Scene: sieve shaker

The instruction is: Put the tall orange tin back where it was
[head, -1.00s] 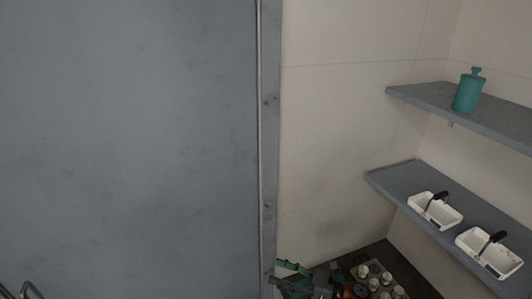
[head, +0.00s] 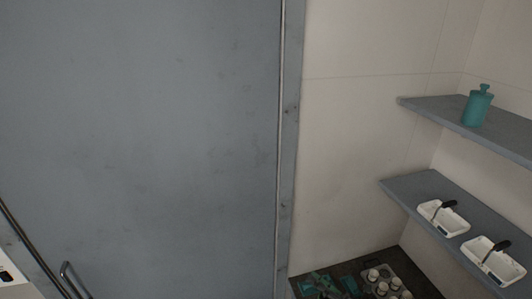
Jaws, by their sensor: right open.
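No tall orange tin can be made out in the head view. My right gripper (head: 335,284) seems to be among the dark and teal shapes at the bottom edge, over the dark surface in the corner; it is small and partly cut off. I see nothing orange between its fingers. My left gripper is out of the picture.
A teal bottle (head: 477,106) stands on the upper grey shelf (head: 440,108). Two white trays with dark-handled tools, a nearer one (head: 507,268) and a farther one (head: 432,222), sit on the lower shelf (head: 408,190). Several pale cups (head: 383,288) stand below. A large grey panel (head: 150,140) fills the left.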

